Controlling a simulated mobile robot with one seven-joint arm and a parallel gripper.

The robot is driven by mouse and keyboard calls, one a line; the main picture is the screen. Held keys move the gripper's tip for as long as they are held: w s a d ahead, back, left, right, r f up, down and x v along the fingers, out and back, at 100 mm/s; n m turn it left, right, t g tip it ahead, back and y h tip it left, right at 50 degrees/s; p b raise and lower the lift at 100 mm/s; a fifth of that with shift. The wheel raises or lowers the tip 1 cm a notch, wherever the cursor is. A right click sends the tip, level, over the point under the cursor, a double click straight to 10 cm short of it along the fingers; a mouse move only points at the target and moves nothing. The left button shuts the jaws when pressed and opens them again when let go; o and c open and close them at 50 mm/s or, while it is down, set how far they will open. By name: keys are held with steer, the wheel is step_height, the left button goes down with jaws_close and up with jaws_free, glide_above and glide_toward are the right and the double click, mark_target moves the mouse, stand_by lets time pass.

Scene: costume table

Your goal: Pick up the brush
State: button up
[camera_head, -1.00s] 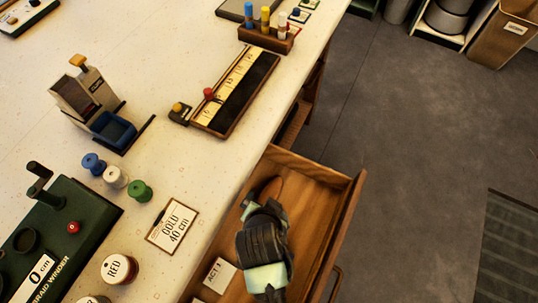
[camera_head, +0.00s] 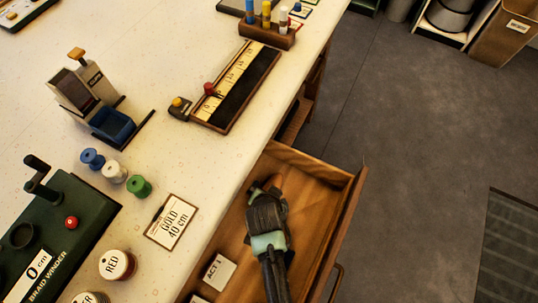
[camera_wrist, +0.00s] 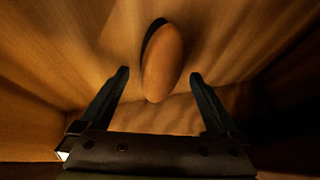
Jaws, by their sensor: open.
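The brush shows as an oval, orange-brown wooden piece (camera_wrist: 162,62) in the wrist view, with a dark edge on its upper left side. It lies in the open wooden drawer; in the head view only a small brown part of it (camera_head: 275,180) shows past my gripper (camera_head: 266,190). In the wrist view my gripper (camera_wrist: 160,75) is open, with one finger on each side of the brush and a gap visible on both sides. I cannot tell how high the fingertips are above the drawer floor.
The drawer's walls (camera_head: 340,222) stand close around my gripper. White cards, one marked ACT 1 (camera_head: 217,272), lie in the drawer to the left. The table (camera_head: 205,165) beside it holds a GOLD 40 cm card (camera_head: 172,222), spools and a green braid winder (camera_head: 70,215).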

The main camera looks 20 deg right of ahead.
steer(key=c, duration=1.5)
steer(key=shift+r, duration=0.1)
jaws_close()
steer(key=r, duration=0.7)
steer(key=shift+s+a, duration=0.35)
steer(key=shift+s, duration=0.05)
steer(key=s+a+b, duration=0.1)
steer(key=s+a, duration=1.1)
steer(key=s, duration=0.2)
steer(key=shift+s+a+b, duration=0.15)
steer(key=shift+a+b, duration=0.05)
steer(key=shift+b, duration=0.1)
